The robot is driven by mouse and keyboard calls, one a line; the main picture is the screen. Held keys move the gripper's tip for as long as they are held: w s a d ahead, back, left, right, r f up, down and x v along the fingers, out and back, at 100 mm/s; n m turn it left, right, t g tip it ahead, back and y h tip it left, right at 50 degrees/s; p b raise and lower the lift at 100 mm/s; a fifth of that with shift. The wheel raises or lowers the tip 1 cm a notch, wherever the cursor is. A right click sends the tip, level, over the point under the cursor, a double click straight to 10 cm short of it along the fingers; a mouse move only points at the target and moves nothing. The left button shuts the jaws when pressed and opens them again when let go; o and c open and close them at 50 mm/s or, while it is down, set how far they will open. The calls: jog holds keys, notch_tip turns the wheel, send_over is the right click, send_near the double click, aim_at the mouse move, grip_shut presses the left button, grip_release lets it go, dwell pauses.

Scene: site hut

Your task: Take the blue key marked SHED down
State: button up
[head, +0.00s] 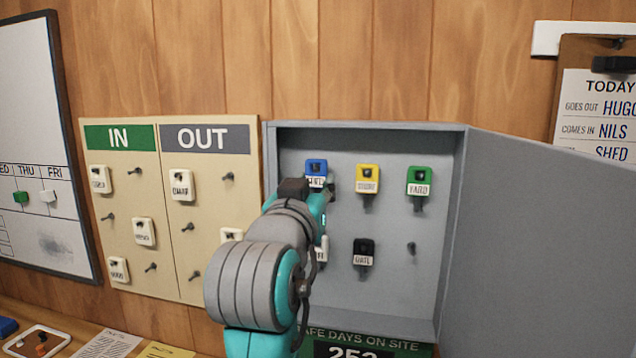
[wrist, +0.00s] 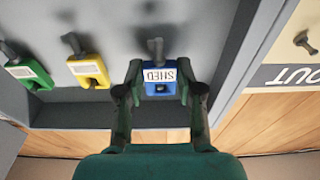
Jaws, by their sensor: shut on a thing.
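The blue key tag marked SHED (wrist: 161,88) is upside down in the wrist view, between the two fingers of my gripper (wrist: 159,84). My gripper is shut on the tag at its sides. A dark peg shows close by the tag; I cannot tell whether the tag still hangs on it. In the head view the blue tag (head: 316,168) is at the upper left inside the grey key cabinet (head: 385,298). My arm there hides part of the tag's surroundings, and my gripper is mostly hidden behind it.
A yellow tag (head: 367,178), a green tag (head: 418,181) and a black tag (head: 364,252) hang in the cabinet. A white tag is partly hidden by my arm. One peg (head: 411,248) is bare. The cabinet door (head: 545,240) stands open right; the IN/OUT board (head: 167,240) is left.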

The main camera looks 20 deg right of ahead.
jog(key=r+v, duration=0.1)
jog(key=v, duration=0.5)
dwell(0.9)
jog(key=shift+s, duration=0.1)
